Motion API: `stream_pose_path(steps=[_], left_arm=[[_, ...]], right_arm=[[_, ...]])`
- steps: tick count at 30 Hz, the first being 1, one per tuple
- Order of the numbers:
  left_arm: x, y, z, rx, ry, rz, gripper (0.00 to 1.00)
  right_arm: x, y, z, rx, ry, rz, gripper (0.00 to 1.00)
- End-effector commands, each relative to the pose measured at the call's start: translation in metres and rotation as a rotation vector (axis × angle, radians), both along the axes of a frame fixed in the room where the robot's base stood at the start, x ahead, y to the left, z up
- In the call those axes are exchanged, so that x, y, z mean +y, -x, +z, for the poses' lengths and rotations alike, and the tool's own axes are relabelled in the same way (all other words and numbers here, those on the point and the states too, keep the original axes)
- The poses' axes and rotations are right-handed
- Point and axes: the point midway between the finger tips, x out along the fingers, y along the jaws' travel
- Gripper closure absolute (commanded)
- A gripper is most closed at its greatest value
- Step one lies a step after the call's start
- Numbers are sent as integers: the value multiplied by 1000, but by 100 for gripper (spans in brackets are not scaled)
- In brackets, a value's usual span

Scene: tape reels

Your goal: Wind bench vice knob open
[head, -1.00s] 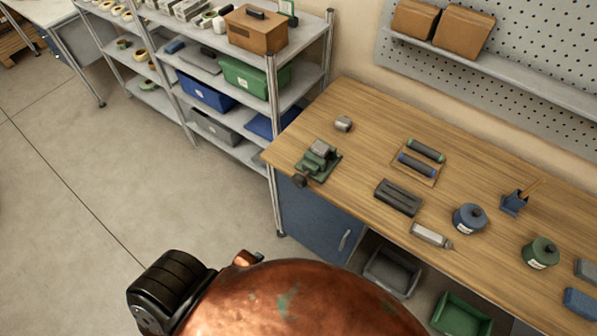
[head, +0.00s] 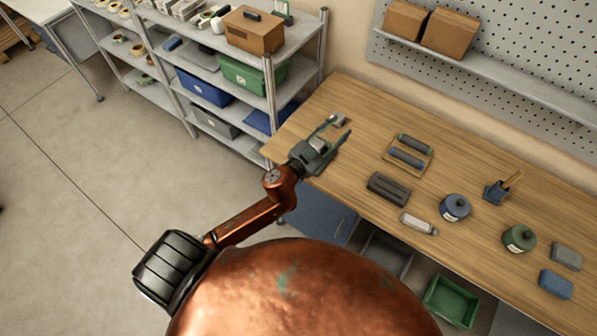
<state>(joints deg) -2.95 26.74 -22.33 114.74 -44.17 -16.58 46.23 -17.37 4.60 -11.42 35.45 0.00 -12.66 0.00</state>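The green bench vice (head: 322,163) stands at the left end of the wooden workbench (head: 372,125). In the head view my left gripper lies over it and hides most of it. The vice's dark knob is hidden behind the gripper and wrist. My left gripper (head: 338,130) looks open, its two fingers apart and pointing toward the back of the bench. I see nothing held between them. I cannot tell whether it touches the vice. My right gripper is not in view.
A small grey part (head: 338,118) lies just by the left fingertips. A tray with two rollers (head: 408,155), a dark grey block (head: 388,188), a blue pot (head: 455,207) and a green pot (head: 519,238) stand farther right. A shelf rack (head: 270,95) is close on the left.

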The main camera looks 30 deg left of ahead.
Motion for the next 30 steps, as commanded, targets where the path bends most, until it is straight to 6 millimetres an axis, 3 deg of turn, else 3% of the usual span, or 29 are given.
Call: stream_pose_path(steps=[1,4,7,10,11,14,15,18,21,24,27,30], left_arm=[[-42,-1,30,-82,-45,-143,65],[-121,18,50,-159,-149,-443,65],[-175,46,25,-124,-298,-725,65],[-189,69,-32,25,-489,-949,65],[-185,73,-53,90,-552,-999,65],[-141,78,-119,356,-761,-1094,65],[-114,77,-140,472,-838,-1100,65],[-38,71,-174,753,-998,-1050,65],[30,66,-185,980,-1103,-950,65],[76,64,-185,1128,-1158,-861,65],[97,63,-185,1197,-1181,-812,65],[103,65,-192,1219,-1185,-801,65]], right_arm=[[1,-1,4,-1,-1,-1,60],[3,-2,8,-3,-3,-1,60],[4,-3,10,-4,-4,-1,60],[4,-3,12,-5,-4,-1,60],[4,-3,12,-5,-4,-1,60],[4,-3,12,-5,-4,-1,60],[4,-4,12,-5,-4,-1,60],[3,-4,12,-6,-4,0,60],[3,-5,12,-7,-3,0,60],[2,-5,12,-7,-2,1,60],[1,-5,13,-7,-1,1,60],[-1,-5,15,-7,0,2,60]])
